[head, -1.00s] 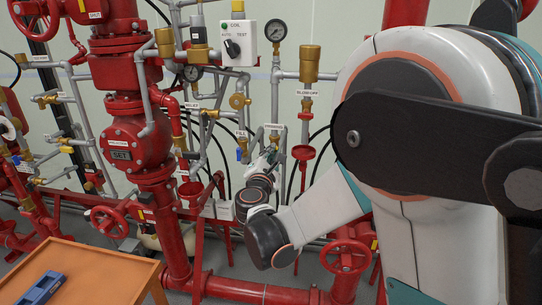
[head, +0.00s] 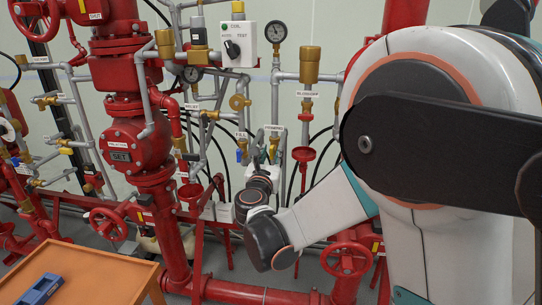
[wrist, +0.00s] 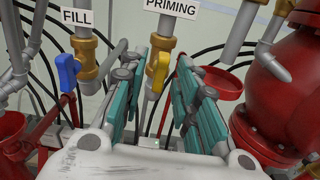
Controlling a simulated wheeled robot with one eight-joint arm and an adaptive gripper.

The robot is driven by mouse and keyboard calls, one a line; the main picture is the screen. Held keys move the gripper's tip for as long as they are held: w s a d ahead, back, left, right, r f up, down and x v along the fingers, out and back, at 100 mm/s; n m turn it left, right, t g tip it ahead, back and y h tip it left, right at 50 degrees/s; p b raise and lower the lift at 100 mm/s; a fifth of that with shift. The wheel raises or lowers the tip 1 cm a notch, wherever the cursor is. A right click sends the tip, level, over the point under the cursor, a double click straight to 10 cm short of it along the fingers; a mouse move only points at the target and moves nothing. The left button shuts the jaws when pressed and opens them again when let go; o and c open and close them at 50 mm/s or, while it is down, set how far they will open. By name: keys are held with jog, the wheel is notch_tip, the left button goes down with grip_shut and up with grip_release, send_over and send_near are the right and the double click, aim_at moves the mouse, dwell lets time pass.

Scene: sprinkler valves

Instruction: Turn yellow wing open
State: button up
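The yellow wing (wrist: 160,72) is a handle on a brass valve (wrist: 163,48) under the PRIMING label in the wrist view. It hangs downward along the vertical pipe. My gripper (wrist: 154,75) is open, with its teal-padded fingers on either side of the yellow wing; I see a gap between the wing and each finger. Whether the fingertips reach as far as the wing in depth is hard to tell. In the head view my gripper (head: 264,160) is small and partly hidden by my own wrist, and it covers the yellow wing there.
A blue wing handle (wrist: 68,72) on the FILL valve is close left of my gripper. A red funnel (wrist: 216,82) and a large red valve body (wrist: 285,85) stand to the right. Black hoses run behind. An orange table (head: 90,272) with a blue item (head: 42,289) is at lower left.

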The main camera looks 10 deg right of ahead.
jog(key=v, duration=0.7)
jog(key=shift+d+r, duration=0.1)
